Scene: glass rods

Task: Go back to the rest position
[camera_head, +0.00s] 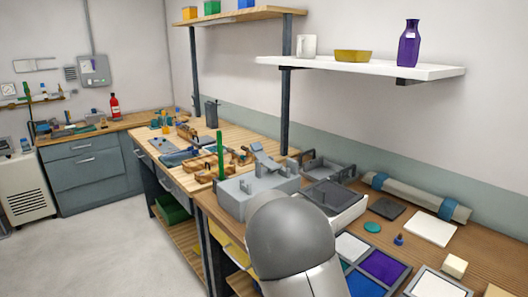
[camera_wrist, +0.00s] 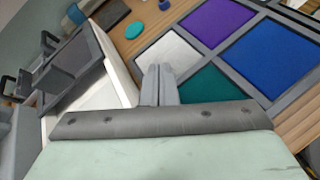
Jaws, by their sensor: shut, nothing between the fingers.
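My gripper (camera_wrist: 159,72) shows in the wrist view with its two grey fingers together and nothing between them. It is seen over the edge of a framed tray of coloured panels (camera_wrist: 262,88), near the white and green panels. In the head view my grey arm link fills the bottom middle, and the gripper itself is hidden there.
A grey lidded box (camera_head: 335,198) stands right of the block. A rolled mat (camera_head: 415,197) lies along the wall. A white shelf (camera_head: 360,67) with a purple vase (camera_head: 409,43) hangs above. The near right benchtop holds small pads and a blue-topped piece.

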